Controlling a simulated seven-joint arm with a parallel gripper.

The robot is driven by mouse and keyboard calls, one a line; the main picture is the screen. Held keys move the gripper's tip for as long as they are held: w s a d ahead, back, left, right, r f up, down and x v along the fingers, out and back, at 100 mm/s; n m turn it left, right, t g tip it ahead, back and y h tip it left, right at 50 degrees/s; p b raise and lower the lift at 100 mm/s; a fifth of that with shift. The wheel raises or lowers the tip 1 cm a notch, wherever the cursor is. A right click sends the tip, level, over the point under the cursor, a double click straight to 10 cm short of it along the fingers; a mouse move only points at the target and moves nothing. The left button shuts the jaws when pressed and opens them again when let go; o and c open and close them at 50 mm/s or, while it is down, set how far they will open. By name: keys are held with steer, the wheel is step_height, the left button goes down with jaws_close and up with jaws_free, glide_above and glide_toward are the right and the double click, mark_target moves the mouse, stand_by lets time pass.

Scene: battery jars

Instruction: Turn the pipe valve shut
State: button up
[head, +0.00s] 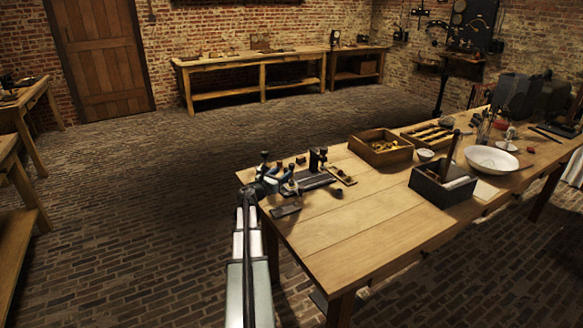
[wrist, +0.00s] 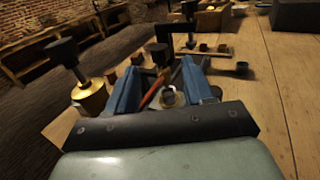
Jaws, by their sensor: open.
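My gripper (wrist: 161,72) has two blue fingers spread apart in the wrist view. Between them are a thin orange-red bar (wrist: 151,96), a pale round fitting with a dark nut (wrist: 168,97), and a black knob (wrist: 160,54) a little beyond. I cannot tell whether these belong to the pipe valve or whether a finger touches them. A brass fitting with a black-topped stem (wrist: 88,88) stands left of the left finger. In the head view my gripper (head: 268,184) is at the workbench's near left corner, and the small parts there are partly hidden by it.
A dark clamp-like stand (wrist: 190,32) rises beyond my fingers. The wooden workbench (head: 370,235) has clear boards to the right and front. A wooden box (head: 381,158), a dark box (head: 417,191) and a white bowl (head: 491,160) stand farther right.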

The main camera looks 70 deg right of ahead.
mark_target(291, 167)
steer(key=x, duration=0.7)
steer(key=shift+d, duration=0.4)
steer(key=c, duration=0.9)
steer(key=shift+s+a+n+t+h, duration=0.1)
steer(key=shift+s+n+t+h, duration=0.15)
steer(key=shift+n+t, duration=0.5)
steer(key=shift+w+r+n+t+h, duration=0.15)
steer(key=shift+n+t, duration=0.6)
steer(key=shift+t, duration=0.6)
steer(key=shift+w+f+n+t+h, duration=0.1)
steer(key=shift+n+t, duration=0.6)
steer(key=shift+t, duration=0.6)
steer(key=o, duration=0.9)
